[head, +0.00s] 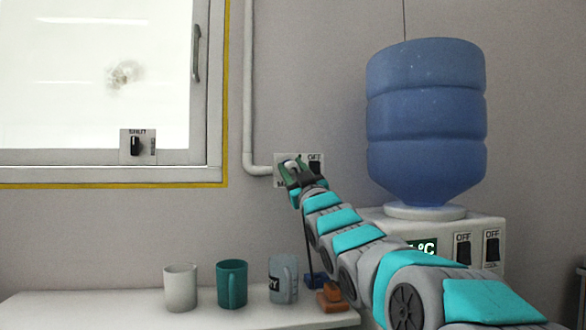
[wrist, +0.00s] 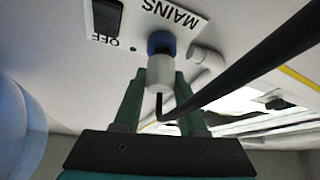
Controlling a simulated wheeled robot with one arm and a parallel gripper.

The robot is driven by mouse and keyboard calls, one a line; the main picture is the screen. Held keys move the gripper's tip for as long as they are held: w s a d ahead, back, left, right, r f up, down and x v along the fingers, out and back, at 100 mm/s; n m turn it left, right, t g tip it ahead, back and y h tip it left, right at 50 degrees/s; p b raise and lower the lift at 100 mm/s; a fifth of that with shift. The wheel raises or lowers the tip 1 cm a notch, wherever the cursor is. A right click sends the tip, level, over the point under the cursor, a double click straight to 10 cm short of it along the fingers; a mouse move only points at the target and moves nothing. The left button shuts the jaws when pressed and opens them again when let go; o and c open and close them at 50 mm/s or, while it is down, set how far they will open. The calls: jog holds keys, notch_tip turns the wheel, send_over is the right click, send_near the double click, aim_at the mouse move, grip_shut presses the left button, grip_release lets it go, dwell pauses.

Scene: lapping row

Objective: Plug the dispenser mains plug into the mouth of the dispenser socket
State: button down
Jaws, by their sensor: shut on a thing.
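The dispenser mains plug (wrist: 159,75) is a white cylinder on a black cable, held between the green fingers of my gripper (wrist: 159,92). Its front end is at the blue round mouth of the dispenser socket (wrist: 161,41), on the white wall plate marked MAINS. The two overlap in the wrist view, and I cannot tell how deep the plug sits. In the head view my gripper (head: 302,177) is at the wall plate (head: 279,160) and covers most of the socket. The plug is largely hidden there.
A switch (wrist: 107,17) marked OFF sits beside the socket. The water dispenser (head: 375,216) with its blue bottle (head: 425,120) stands to the right. A white mug (head: 180,288), a teal mug (head: 232,285) and a grey mug (head: 281,279) stand on the counter (head: 100,310) below. A pipe (head: 249,90) runs down the wall at left.

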jog(key=shift+w+a+p, duration=0.25)
jog(key=shift+w+p, duration=0.15)
jog(key=shift+w, duration=0.3)
jog(key=shift+c, duration=1.9)
grip_release()
jog(key=b+v, duration=0.1)
jog(key=v, duration=0.6)
jog(key=shift+s+d+f, duration=0.2)
jog(key=shift+s, duration=0.1)
